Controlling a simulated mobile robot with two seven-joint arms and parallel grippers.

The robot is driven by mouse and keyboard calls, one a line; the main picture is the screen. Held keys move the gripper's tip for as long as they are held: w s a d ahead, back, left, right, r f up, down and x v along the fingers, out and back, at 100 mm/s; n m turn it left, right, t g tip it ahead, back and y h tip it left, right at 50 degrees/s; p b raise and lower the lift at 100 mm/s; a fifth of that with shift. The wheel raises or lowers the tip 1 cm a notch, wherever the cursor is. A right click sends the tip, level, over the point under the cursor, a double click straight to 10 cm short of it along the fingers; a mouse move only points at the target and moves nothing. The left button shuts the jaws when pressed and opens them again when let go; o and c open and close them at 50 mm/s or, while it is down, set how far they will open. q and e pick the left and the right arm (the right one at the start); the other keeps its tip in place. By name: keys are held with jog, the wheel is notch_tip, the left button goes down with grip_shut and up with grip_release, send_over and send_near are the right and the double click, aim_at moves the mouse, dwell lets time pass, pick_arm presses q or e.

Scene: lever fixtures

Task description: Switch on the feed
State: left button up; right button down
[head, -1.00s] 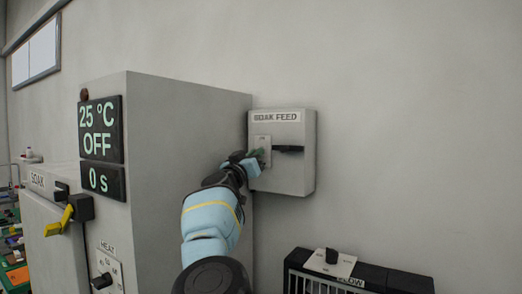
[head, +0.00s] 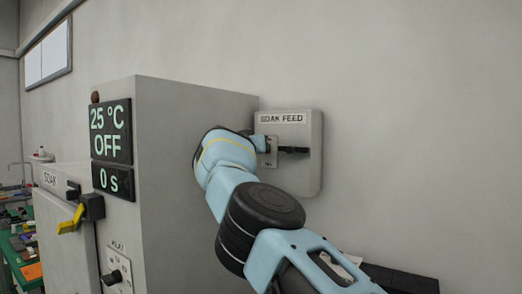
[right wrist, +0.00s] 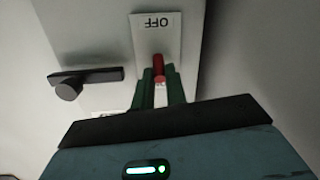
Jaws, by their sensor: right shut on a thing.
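The grey SOAK FEED box (head: 312,180) is on the wall beside the tall cabinet. Its pale switch plate (right wrist: 143,38) reads OFF, upside down in the right wrist view. A short red lever (right wrist: 158,66) stands at the plate, between the green fingers of my right gripper (right wrist: 160,90), which is shut on it. In the head view, my right gripper (head: 262,144) is at the box's left side, and my arm partly hides it and the plate. The lever's position is hard to read there. My left gripper is not in view.
A black handle (head: 294,150) sticks out of the box right of the plate. The cabinet (head: 170,100) stands close on the left, with a display (head: 110,132) reading 25 °C, OFF, 0 s. A yellow-handled lever (head: 70,219) is on its front. The wall above the box is clear.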

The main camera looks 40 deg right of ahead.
dwell(0.3)
jog(key=c, duration=1.4)
grip_release()
jog(key=shift+c, duration=0.2)
jog(key=shift+a, duration=0.1)
jog(key=v, duration=0.7)
jog(key=shift+a, duration=0.3)
jog(key=shift+s, duration=0.1)
